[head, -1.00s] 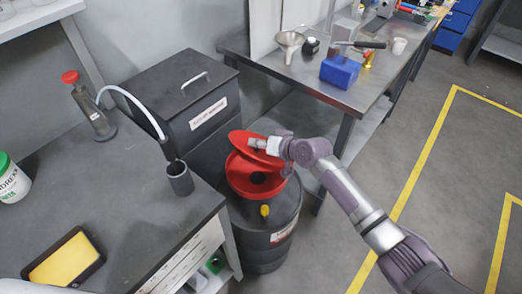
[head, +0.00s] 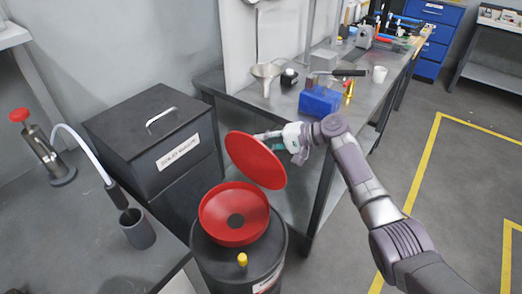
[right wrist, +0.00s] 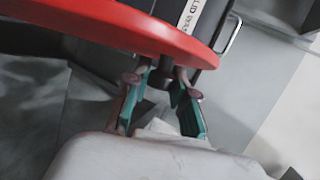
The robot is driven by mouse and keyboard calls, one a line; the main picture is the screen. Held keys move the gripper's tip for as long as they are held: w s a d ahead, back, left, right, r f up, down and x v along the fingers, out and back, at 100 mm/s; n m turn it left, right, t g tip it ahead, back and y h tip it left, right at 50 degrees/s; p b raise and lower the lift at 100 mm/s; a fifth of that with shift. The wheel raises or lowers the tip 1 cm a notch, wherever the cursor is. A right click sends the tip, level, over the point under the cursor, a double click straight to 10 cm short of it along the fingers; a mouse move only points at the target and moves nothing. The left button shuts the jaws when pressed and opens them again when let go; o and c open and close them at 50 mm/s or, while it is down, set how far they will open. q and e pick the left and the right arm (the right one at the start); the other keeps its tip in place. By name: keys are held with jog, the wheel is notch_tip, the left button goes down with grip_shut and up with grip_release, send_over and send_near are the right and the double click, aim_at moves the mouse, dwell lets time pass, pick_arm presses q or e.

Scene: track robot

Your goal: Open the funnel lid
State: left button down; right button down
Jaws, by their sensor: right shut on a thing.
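The red funnel lid (head: 255,160) is a round disc. It is raised and steeply tilted above the red funnel (head: 226,222), whose inside and dark central hole show. The funnel sits on top of a black drum (head: 218,262). My right gripper (head: 265,138) is at the lid's far right side, shut on it. In the right wrist view the lid (right wrist: 120,22) crosses the top, and the fingers (right wrist: 166,80) close around a small dark knob under it. My left gripper is not in view.
A black lidded bin (head: 150,130) stands behind left of the drum. A grey bench (head: 90,235) with a pump bottle (head: 48,155) and a grey cup (head: 138,232) is at left. A workbench (head: 330,120) with a blue box (head: 320,102) is behind right. Open floor lies right.

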jog(key=shift+w+d, duration=0.35)
jog(key=shift+w, duration=0.1)
jog(key=c, duration=0.9)
grip_release()
jog(key=shift+c, duration=0.2)
jog(key=v, duration=1.2)
jog(key=shift+f, duration=0.15)
